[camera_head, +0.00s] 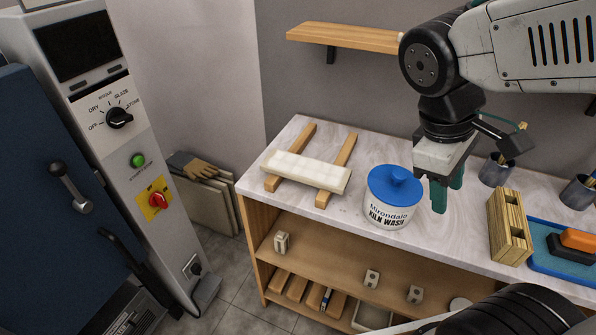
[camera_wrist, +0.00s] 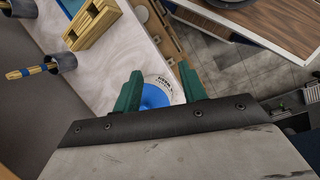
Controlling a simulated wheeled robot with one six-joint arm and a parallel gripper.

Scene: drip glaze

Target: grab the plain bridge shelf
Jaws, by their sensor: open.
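A long cream slab (camera_head: 305,172), which looks like the bridge shelf, lies across two wooden strips (camera_head: 333,170) at the left end of the marble-topped counter. Its top shows faint paler patches. My gripper (camera_head: 447,192) is open and empty, its green fingers pointing down just right of the kiln wash tub (camera_head: 392,213). The slab is well to the left of my gripper, beyond the tub. In the wrist view my gripper (camera_wrist: 160,85) shows its two fingers apart, with the tub's blue lid (camera_wrist: 154,97) seen between them. The slab is not visible in the wrist view.
A wooden wall shelf (camera_head: 345,37) hangs above. The kiln (camera_head: 60,200) stands at left.

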